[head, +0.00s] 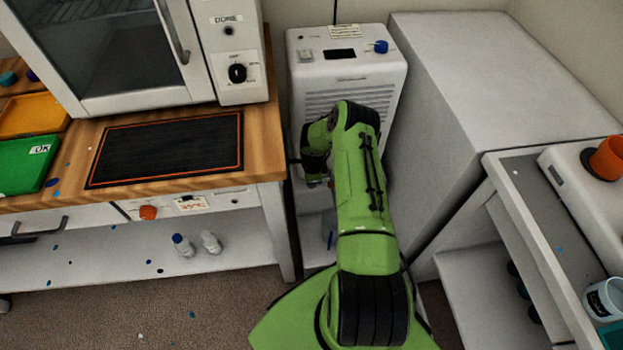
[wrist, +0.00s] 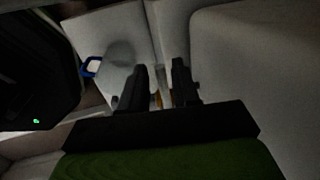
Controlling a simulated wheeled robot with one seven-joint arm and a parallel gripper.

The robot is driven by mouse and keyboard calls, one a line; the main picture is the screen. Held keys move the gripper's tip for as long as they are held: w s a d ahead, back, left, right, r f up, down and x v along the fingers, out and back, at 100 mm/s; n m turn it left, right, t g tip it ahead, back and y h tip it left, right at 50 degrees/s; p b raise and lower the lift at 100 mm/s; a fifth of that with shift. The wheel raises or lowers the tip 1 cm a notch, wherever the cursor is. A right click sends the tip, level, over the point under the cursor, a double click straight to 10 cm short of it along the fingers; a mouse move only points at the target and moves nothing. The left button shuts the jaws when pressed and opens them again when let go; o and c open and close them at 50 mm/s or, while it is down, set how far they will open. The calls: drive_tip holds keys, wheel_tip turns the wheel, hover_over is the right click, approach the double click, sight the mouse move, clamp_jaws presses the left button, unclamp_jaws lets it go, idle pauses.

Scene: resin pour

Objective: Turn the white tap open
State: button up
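I cannot clearly make out the white tap in either view. The white machine (head: 345,68) stands at the back centre, with a blue knob (head: 381,46) on top, and my arm covers much of its lower front. My gripper (wrist: 159,85) is low at that front, with its two black fingers apart. In the head view the fingertips are hidden behind my arm.
A large grey-white cabinet (head: 480,85) stands close on the right. A wooden bench (head: 266,135) with a black mat (head: 165,150) is on the left.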

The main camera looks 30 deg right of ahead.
clamp_jaws()
